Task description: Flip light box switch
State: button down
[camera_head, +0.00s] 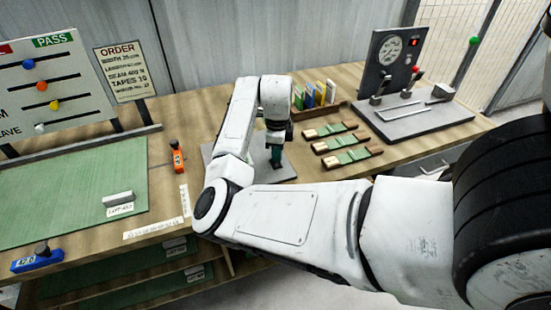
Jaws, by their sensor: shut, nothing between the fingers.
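My gripper (276,163) points down over a flat grey plate (287,172) on the wooden bench, near the picture's middle. Its fingers are shut and look empty. My white arm covers much of the plate, and I cannot tell whether the fingertips touch it. The plate may be the light box, but I cannot tell for sure. I make out no switch on its visible part; one may be hidden behind my wrist and forearm.
Behind the plate stands a rack of coloured cards (318,95). Several green-and-wood strips (346,143) lie to its right. A dark gauge panel (396,60) stands on a grey base (425,119). A green mat (75,195) and an orange tool (177,157) are left.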

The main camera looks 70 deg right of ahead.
aim_at(277, 165)
notch_tip(277, 165, up, 5)
jog(key=p, duration=0.3)
jog(key=shift+f, duration=0.15)
dwell(0.5)
jog(key=s+a+n+h, duration=0.1)
jog(key=n, duration=0.4)
jog(key=s+a+f+n+h, duration=0.1)
jog(key=a+n+h, duration=0.1)
jog(key=n, duration=0.3)
jog(key=s+a+f+n+h, duration=0.1)
jog(key=n, duration=0.3)
jog(key=shift+s+a+n, duration=0.3)
jog(key=shift+n, duration=0.1)
jog(key=s+a+f+n+y, duration=0.2)
jog(key=s+a+f+n, duration=0.2)
jog(key=a+n, duration=0.5)
jog(key=s+a+f+n+t+y, duration=0.1)
jog(key=s+a+f+n, duration=0.3)
jog(key=a+n, duration=0.5)
jog(key=a, duration=0.9)
jog(key=shift+s+y, duration=0.15)
jog(key=shift+y, duration=0.25)
